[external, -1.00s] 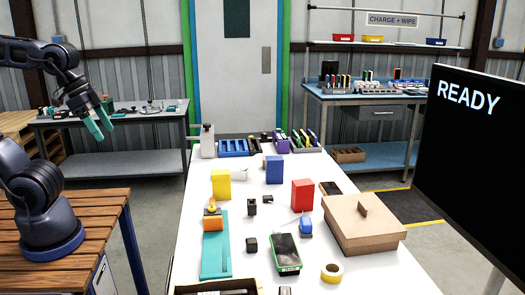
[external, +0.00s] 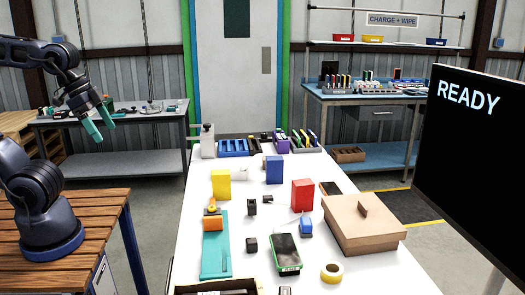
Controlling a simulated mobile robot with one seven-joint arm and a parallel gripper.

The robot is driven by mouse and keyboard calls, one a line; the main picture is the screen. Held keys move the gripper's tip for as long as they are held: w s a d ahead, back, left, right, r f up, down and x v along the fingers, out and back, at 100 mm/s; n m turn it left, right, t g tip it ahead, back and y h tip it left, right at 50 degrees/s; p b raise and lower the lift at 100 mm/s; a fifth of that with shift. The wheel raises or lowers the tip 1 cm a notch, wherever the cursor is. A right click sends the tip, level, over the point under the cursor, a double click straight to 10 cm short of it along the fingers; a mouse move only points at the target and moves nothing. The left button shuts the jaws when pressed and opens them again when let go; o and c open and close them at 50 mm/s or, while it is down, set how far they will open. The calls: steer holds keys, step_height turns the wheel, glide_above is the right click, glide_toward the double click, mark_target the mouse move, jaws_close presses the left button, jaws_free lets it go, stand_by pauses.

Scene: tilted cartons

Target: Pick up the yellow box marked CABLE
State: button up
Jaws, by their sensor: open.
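A yellow box (external: 221,184) stands upright on the white table, left of the middle; no marking on it is readable from here. My gripper (external: 104,127) is open and empty, with teal fingers pointing down. It hangs in the air to the left of the table, well apart from the yellow box.
A blue box (external: 274,170) and a red box (external: 302,195) stand to the right of the yellow one. An orange item (external: 213,223) on a teal board (external: 216,258) lies just in front of it. A cardboard carton (external: 363,231) is at the right, near a dark screen (external: 470,160).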

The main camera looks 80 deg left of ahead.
steer(key=w+a+m+g, duration=0.1)
steer(key=w+a+m, duration=0.3)
steer(key=w, duration=0.6)
steer(key=m+g, duration=0.4)
steer(key=m, duration=1)
glide_above(221, 172)
steer(key=f, duration=1.7)
steer(key=shift+d+f, duration=0.2)
steer(key=shift+d, duration=0.2)
steer(key=shift+a+f, duration=0.2)
steer(key=shift+f, duration=0.35)
step_height(221, 172, down, 5)
steer(key=shift+a+f, duration=0.15)
steer(key=shift+f, duration=1.15)
steer(key=shift+a+f, duration=0.1)
steer(key=shift+f, duration=1.2)
steer(key=c, duration=1.1)
steer(key=shift+r, duration=0.15)
steer(key=shift+c, duration=0.2)
